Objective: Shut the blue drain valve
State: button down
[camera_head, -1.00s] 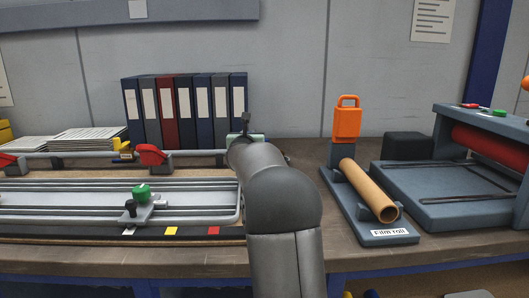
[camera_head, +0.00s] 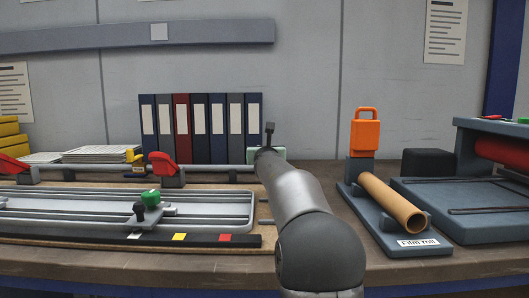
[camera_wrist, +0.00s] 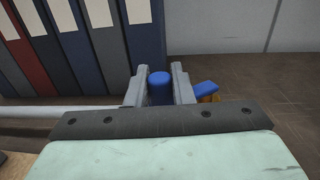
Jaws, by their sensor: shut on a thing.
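In the wrist view a blue upright rounded piece (camera_wrist: 160,86) of the drain valve stands between the two grey fingers of my gripper (camera_wrist: 158,92), which is shut on it. A second blue piece (camera_wrist: 206,88), angled, shows just right of the right finger, with a brass-coloured part below it. The lower part of the valve is hidden behind my gripper's body. In the head view my arm hides the blue valve and the fingers.
A grey pipe (camera_head: 90,170) with red handles (camera_head: 168,163) and a yellow fitting (camera_head: 134,156) runs left. Binders (camera_head: 200,128) stand behind it. A tray (camera_head: 70,205) lies in front. A film roll stand (camera_head: 385,215) with an orange tag (camera_head: 366,127) stands right.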

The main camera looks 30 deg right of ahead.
jog(key=c, duration=1.3)
grip_release()
jog(key=b+v, duration=0.5)
jog(key=v, duration=1.2)
jog(key=shift+s, duration=0.2)
jog(key=shift+r, duration=0.1)
